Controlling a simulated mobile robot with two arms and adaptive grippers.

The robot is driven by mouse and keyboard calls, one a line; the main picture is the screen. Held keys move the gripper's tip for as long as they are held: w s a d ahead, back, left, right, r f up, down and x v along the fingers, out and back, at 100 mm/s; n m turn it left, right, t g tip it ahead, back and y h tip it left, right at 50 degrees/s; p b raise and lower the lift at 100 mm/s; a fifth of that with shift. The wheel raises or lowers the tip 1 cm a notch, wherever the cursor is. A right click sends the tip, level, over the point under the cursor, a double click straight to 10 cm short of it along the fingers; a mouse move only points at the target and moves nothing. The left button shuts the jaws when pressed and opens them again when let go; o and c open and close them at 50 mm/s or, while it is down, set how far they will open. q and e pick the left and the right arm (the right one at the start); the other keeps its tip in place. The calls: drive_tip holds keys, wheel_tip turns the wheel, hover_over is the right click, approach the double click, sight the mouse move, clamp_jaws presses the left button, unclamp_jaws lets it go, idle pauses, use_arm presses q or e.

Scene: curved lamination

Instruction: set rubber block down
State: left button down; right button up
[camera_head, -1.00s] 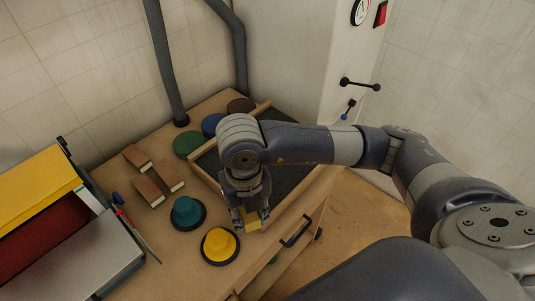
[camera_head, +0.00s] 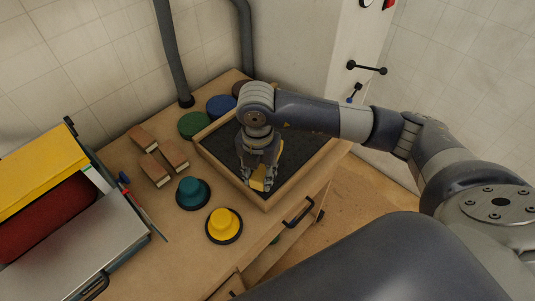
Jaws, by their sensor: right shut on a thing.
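The block is partly hidden by the fingers. The gripper and block are over the dark floor of a wooden-rimmed tray (camera_head: 272,204), near its front corner. I cannot tell whether the block touches the tray floor. My left gripper is not in view.
Left of the tray are a yellow knobbed disc (camera_head: 224,224), a teal one (camera_head: 191,192) and brown blocks (camera_head: 157,168). Green (camera_head: 193,124) and blue (camera_head: 220,105) round pieces stand behind. A metal case (camera_head: 75,240) is at far left.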

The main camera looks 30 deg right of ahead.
drive_tip(key=w+d, duration=0.3)
drive_tip(key=w+d+p, duration=0.1)
drive_tip(key=w, duration=0.1)
drive_tip(key=shift+d+f, duration=0.15)
drive_tip(key=shift+f, duration=0.1)
drive_tip(key=f, duration=0.1)
drive_tip(key=f+p, duration=0.1)
drive_tip(key=f, duration=0.1)
drive_tip(key=shift+w+d+f+p, duration=0.15)
drive_tip(key=shift+w+d+p, duration=0.1)
drive_tip(key=shift+p, duration=0.15)
drive_tip(key=shift+f, duration=0.25)
drive_tip(key=o, duration=1.2)
drive_tip(key=shift+c, duration=0.2)
wheel_tip(320, 180, up, 12)
drive_tip(key=shift+r+b, duration=0.1)
drive_tip(key=shift+b, duration=0.95)
